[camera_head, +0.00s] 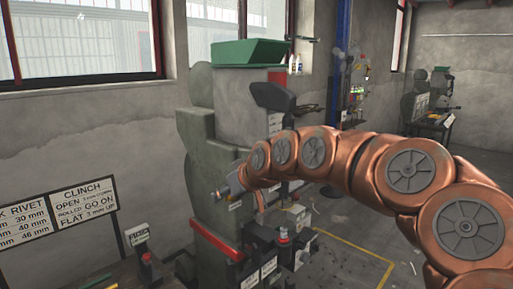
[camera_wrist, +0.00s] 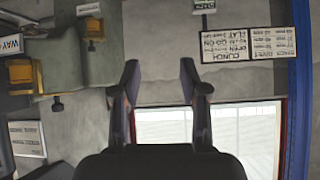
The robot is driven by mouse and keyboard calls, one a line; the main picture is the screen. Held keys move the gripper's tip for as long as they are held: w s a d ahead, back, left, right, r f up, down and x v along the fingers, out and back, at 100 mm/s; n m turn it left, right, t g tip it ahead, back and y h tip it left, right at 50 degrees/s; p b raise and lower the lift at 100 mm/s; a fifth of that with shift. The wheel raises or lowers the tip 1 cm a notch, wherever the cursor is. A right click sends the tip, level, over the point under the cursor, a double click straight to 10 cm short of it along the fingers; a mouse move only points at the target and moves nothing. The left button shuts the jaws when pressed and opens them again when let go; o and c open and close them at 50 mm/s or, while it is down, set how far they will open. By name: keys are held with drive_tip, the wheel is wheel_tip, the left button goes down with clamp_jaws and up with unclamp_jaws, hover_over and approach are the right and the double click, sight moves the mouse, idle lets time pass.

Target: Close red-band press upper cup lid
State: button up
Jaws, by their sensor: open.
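The grey-green press (camera_head: 200,165) stands left of centre in the head view, with a red band (camera_head: 217,241) low on its body. A green hopper (camera_head: 250,53) sits on top. A dark, paddle-like part (camera_head: 273,97) stands out at its upper right; I cannot tell whether it is the cup lid. My copper arm reaches in from the right and crosses in front of the press; it hides part of the press's middle. My gripper (camera_wrist: 158,75) shows in the wrist view with its two dark fingers apart and nothing between them. I cannot make out its fingers in the head view.
The wrist view is upside down and shows the wall, a window (camera_wrist: 235,125), a sign board (camera_wrist: 248,44) and olive machinery with yellow parts (camera_wrist: 22,75). A control box with a red button (camera_head: 283,236) stands before the press. Another machine (camera_head: 435,95) stands far right.

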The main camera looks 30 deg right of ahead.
drive_tip(key=w+d+r+m+t+h+p, duration=0.1)
drive_tip(key=w+d+r+t+h, duration=0.15)
drive_tip(key=d, duration=0.55)
drive_tip(key=w+d+r+m+t+h, duration=0.15)
drive_tip(key=d+r, duration=0.25)
drive_tip(key=d, duration=0.4)
drive_tip(key=shift+g+y, duration=0.3)
drive_tip(key=shift+y, duration=0.2)
drive_tip(key=p+x, duration=0.1)
drive_tip(key=x, duration=0.1)
drive_tip(key=p+x, duration=0.1)
drive_tip(key=x, duration=0.1)
drive_tip(key=p+x, duration=0.1)
drive_tip(key=x, duration=0.2)
drive_tip(key=shift+w+r, duration=0.2)
drive_tip(key=shift+r, duration=0.1)
drive_tip(key=shift+w+d+f, duration=0.1)
drive_tip(key=shift+w+f, duration=0.25)
drive_tip(key=shift+w, duration=0.2)
clamp_jaws()
